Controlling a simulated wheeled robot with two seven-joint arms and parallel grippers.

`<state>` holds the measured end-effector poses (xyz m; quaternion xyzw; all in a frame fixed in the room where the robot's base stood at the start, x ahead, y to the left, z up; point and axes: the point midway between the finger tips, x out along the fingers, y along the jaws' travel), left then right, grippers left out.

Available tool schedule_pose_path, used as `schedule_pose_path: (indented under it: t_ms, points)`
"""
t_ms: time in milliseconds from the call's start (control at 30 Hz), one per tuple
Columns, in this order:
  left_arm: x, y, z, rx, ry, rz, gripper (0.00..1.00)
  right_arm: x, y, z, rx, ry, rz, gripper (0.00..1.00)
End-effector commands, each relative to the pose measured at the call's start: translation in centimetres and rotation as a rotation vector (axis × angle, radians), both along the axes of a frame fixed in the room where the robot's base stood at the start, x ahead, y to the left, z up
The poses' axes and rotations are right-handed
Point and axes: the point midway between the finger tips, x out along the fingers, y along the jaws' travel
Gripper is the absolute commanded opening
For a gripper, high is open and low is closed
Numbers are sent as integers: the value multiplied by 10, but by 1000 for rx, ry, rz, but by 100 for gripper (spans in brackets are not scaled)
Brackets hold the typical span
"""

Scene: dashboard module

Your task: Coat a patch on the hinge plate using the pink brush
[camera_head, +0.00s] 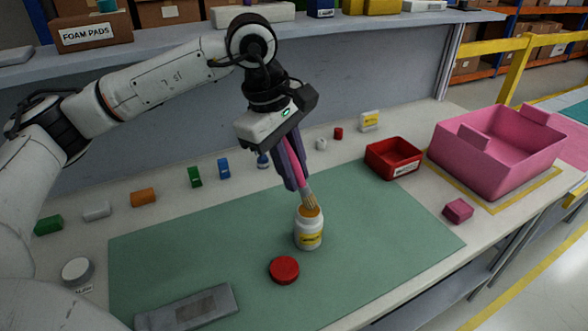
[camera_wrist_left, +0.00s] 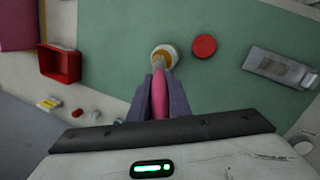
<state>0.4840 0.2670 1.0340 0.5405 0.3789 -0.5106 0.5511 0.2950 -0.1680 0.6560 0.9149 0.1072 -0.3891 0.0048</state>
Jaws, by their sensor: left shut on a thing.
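My left gripper (camera_head: 293,172) is shut on the pink brush (camera_head: 297,168) above the mat, with the bristles pointing down. The bristle tip is at the mouth of the white jar (camera_head: 308,232) with a yellow label. I cannot tell how deep it reaches. In the left wrist view the brush (camera_wrist_left: 159,95) lies between the fingers and its tip overlaps the open jar (camera_wrist_left: 165,54). The grey hinge plate (camera_head: 187,306) lies flat at the mat's front left and also shows in the left wrist view (camera_wrist_left: 279,66). A red lid (camera_head: 284,269) lies beside the jar. My right gripper is not seen.
The green mat (camera_head: 390,234) is clear right of the jar. A red tray (camera_head: 393,158), a pink bin (camera_head: 490,160) and a pink block (camera_head: 458,210) stand at the right. Several small coloured blocks, including an orange one (camera_head: 143,197), line the back left. A shelf (camera_head: 180,44) runs behind.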

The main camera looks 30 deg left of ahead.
Motion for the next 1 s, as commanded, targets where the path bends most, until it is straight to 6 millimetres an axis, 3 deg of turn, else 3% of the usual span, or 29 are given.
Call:
schedule_pose_path:
  t_ms: [1000]
  points:
    - [0,0,-9,0,1,-1,0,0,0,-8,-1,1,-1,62]
